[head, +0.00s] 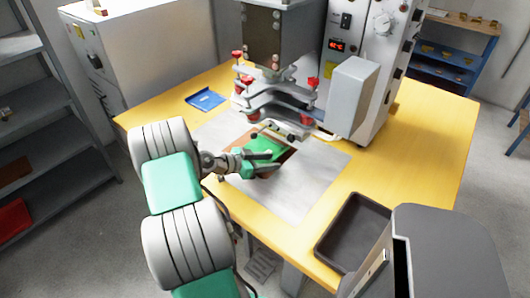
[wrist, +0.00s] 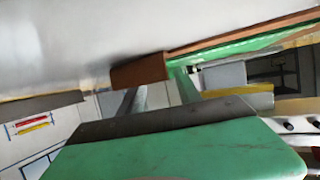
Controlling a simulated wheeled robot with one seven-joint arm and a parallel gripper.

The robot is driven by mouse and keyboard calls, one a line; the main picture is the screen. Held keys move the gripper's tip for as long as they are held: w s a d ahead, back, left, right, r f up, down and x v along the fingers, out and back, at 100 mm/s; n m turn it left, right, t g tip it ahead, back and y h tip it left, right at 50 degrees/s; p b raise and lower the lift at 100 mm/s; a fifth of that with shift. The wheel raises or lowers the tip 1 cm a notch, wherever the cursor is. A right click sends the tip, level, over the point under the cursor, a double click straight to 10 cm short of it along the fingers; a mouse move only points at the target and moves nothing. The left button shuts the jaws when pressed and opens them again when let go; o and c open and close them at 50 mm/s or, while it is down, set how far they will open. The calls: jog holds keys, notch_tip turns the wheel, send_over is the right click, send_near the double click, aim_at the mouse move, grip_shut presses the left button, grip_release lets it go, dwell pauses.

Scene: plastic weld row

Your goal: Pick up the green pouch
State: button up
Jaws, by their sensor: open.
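The green pouch (head: 264,148) lies flat on a brown board on the bench, below the press, in the head view. In the wrist view it shows edge-on as a thin green strip (wrist: 235,46) at the upper right. My gripper (head: 273,161) is open at the pouch's near side, its fingers pointing right, low over the board. In the wrist view the gripper (wrist: 160,88) has its two fingers apart, with a brown block or board end just beyond them. The fingers partly hide the pouch's near edge. I cannot tell whether they touch it.
The brown board (head: 287,156) rests on a grey metal sheet (head: 310,180) on the yellow bench (head: 425,140). The press head (head: 280,95) with red knobs stands close behind the pouch. A blue tray (head: 205,99) is at the left, a dark empty bin (head: 352,230) at the front right.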

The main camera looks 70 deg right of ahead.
jog(key=shift+s+d+f, duration=0.1)
jog(key=shift+s+d, duration=0.05)
jog(key=shift+c, duration=0.2)
grip_shut()
dwell(0.5)
